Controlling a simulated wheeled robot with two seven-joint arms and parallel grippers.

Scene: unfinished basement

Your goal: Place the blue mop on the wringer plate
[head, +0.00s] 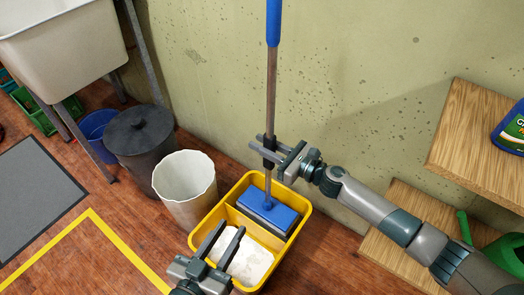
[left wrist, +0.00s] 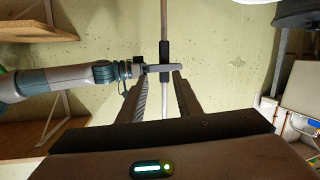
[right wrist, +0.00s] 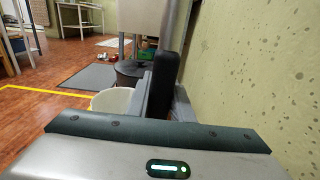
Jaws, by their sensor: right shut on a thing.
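The blue mop has a grey pole (head: 271,90) with a blue upper grip (head: 273,22) and a flat blue head (head: 268,210). The pole stands nearly upright. The head is at the far compartment of the yellow bucket (head: 304,226), over the dark wringer plate (head: 285,233); I cannot tell whether it touches. My right gripper (head: 280,158) is shut on the dark sleeve of the pole, which also shows in the right wrist view (right wrist: 166,82). My left gripper (head: 229,233) is open and empty above the near compartment, which holds whitish contents (head: 252,262).
A white bin (head: 184,190) stands left of the bucket, with a dark lidded bin (head: 138,138) and a blue bucket (head: 97,130) farther left. A sink (head: 65,50) is upper left. Wooden shelves (head: 475,140) are at right, with a green watering can (head: 507,253). The wall is behind the mop.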

